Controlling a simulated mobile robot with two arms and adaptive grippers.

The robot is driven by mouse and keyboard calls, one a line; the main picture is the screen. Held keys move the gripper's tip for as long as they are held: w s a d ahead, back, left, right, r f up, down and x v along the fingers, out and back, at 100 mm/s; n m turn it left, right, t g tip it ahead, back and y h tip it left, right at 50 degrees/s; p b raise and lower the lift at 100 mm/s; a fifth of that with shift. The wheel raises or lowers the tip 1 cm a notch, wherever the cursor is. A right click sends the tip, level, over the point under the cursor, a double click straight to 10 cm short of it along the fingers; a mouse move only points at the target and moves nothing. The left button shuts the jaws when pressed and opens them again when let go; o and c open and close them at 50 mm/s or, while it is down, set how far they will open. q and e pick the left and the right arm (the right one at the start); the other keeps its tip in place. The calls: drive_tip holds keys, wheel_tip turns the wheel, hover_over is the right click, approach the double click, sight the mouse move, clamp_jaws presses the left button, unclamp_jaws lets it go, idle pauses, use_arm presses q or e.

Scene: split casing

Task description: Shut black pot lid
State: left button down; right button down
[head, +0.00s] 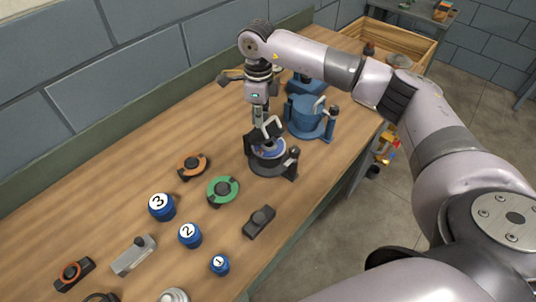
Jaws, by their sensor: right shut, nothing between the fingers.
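The black pot (277,168) stands upright on the wooden bench near the middle of the head view. Its mouth is partly uncovered, and a blue and pale inside shows. A dark lid part with a pale handle (271,127) sits tilted up at the pot's back edge; its exact angle is hard to tell. My right gripper (258,117) points down just above and behind this lid part. It is shut and empty, and I cannot tell whether it touches the lid. My left gripper is out of view.
A blue pot (309,119) stands close behind to the right. A wooden crate (411,45) is at the far end.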

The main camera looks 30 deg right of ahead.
sight(260, 131)
drive_tip(key=shift+f, duration=0.15)
drive_tip(key=shift+f+b, duration=1.6)
drive_tip(key=shift+f, duration=0.4)
drive_tip(key=shift+r+p, duration=2.15)
drive_tip(key=shift+r, duration=1.5)
drive_tip(key=shift+f, duration=0.1)
